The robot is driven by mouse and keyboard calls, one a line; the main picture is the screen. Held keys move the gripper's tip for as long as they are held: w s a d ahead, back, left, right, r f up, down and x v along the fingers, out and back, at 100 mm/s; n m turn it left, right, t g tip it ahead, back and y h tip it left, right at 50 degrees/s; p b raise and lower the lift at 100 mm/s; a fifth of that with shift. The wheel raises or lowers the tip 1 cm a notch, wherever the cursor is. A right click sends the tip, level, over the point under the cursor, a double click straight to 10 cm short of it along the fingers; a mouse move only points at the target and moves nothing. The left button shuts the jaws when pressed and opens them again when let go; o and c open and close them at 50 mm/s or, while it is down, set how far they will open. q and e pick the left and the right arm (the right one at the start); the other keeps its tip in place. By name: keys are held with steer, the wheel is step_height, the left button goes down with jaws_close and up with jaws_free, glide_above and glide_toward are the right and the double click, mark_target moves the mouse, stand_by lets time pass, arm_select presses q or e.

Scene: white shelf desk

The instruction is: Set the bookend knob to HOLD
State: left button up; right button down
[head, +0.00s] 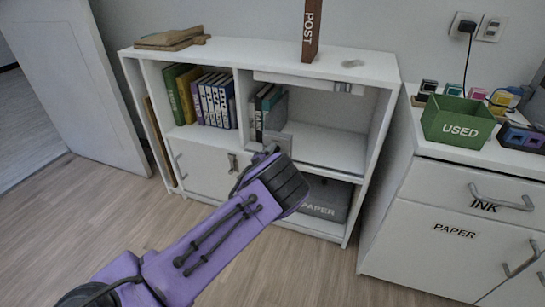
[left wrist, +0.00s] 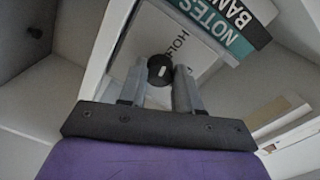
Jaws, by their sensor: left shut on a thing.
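The bookend (head: 280,140) is a grey plate in the middle compartment of the white shelf desk, beside a few books. In the left wrist view its pale face (left wrist: 168,30) carries the upside-down word HOLD, partly hidden. The black round knob (left wrist: 160,68) with a small white mark sits on this face, between the two fingers. My left gripper (left wrist: 160,80) is shut on the knob. In the head view my left gripper (head: 267,151) reaches the bookend from the front, and its wrist hides the knob. My right gripper is not in view.
Books marked NOTES and BANK (left wrist: 240,25) stand beside the bookend. More books (head: 205,97) fill the left compartment. A green USED bin (head: 458,122) sits on the right cabinet. The compartment right of the bookend (head: 325,145) is empty.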

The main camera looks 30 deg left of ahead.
arm_select(q)
steer(key=shift+f+m+b, duration=0.15)
steer(key=shift+m+b, duration=0.25)
steer(key=shift+m, duration=0.7)
steer(key=o, duration=1.1)
steer(key=shift+c, duration=0.2)
steer(key=p+v, duration=0.3)
steer(key=v, duration=0.7)
steer(key=shift+s, duration=0.3)
